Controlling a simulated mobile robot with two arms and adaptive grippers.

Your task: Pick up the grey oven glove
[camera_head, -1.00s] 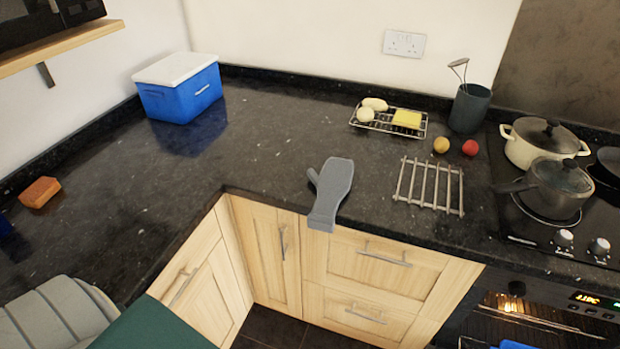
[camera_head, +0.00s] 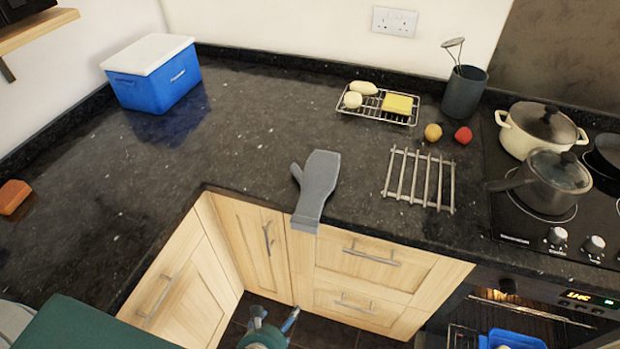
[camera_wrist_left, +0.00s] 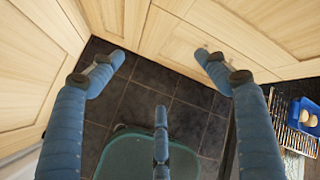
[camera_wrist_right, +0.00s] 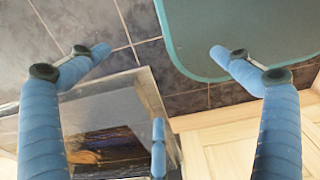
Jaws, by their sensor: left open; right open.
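The grey oven glove (camera_head: 318,182) lies on the dark granite worktop (camera_head: 240,150), near the inner corner. Its thumb points left and its cuff end reaches over the front edge, above the wooden cupboard fronts. My left gripper (camera_head: 275,318) shows at the bottom of the head view, below the glove and apart from it, low before the cupboards. In the left wrist view the left gripper (camera_wrist_left: 160,62) is open and empty, over floor tiles and cupboard doors. My right gripper (camera_wrist_right: 160,54) is open and empty in the right wrist view; I cannot make it out in the head view.
A wire trivet (camera_head: 420,180) lies right of the glove. Behind are a rack (camera_head: 378,104) with food, a yellow fruit (camera_head: 433,132) and a red one (camera_head: 463,135). A hob with pots (camera_head: 555,180) stands right, a blue cool box (camera_head: 155,85) back left.

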